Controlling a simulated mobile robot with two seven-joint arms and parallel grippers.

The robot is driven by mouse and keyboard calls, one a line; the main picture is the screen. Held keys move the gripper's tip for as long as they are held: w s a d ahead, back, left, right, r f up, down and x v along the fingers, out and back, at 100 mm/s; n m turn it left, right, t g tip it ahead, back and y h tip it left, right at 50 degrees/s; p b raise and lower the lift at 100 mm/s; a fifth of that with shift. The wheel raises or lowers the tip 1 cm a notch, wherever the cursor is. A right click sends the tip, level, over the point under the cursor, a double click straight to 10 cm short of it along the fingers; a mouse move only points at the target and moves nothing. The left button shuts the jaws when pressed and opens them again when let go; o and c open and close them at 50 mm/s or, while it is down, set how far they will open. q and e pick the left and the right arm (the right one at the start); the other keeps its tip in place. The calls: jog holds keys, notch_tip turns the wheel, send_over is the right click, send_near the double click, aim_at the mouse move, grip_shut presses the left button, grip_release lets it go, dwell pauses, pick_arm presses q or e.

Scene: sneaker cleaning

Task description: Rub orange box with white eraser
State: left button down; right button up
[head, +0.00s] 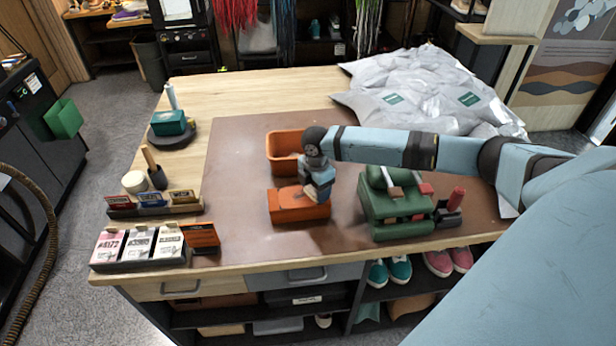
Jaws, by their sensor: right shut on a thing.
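The orange box (290,213) sits on the brown mat (240,200) near the front middle of the table in the head view. My right gripper (314,196) is over the right part of its top and points down. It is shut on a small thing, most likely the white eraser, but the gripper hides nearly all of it. I cannot tell whether the held thing touches the box. My left gripper is not in view.
An open orange bin (279,152) stands behind the box. A green caddy (400,222) with brushes is to the right. Grey bags (430,95) cover the back right. Small boxes (140,245) and jars line the left edge. Bare mat lies left of the orange box.

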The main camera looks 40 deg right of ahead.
aim_at(291, 198)
jog(key=shift+f+p, duration=0.1)
jog(key=shift+p, duration=0.35)
jog(key=shift+w+a+p, duration=0.3)
jog(key=shift+a, duration=0.45)
jog(key=shift+w+a+p, duration=0.3)
jog(key=shift+w+a, duration=0.25)
jog(key=shift+a, duration=0.35)
jog(key=shift+w+a+p, duration=0.3)
jog(key=shift+w+a, duration=0.1)
jog(key=shift+a, duration=0.3)
jog(key=shift+w+a, duration=0.55)
jog(key=shift+a, duration=0.2)
jog(key=shift+d+p, duration=0.1)
jog(key=shift+p, duration=0.3)
jog(key=shift+s+d, duration=0.45)
jog(key=shift+d, duration=0.3)
jog(key=shift+s+d, duration=0.4)
jog(key=shift+d, duration=0.35)
jog(key=shift+s+d, duration=0.45)
jog(key=shift+d, duration=0.3)
jog(key=shift+s+d, duration=0.5)
jog(key=shift+d, duration=0.35)
jog(key=shift+w+a, duration=0.35)
jog(key=shift+a, duration=0.4)
jog(key=shift+w+a, duration=0.5)
jog(key=shift+a, duration=0.3)
jog(key=shift+w+a, duration=0.5)
jog(key=shift+a, duration=0.3)
jog(key=shift+w+a, duration=0.5)
jog(key=shift+a, duration=0.3)
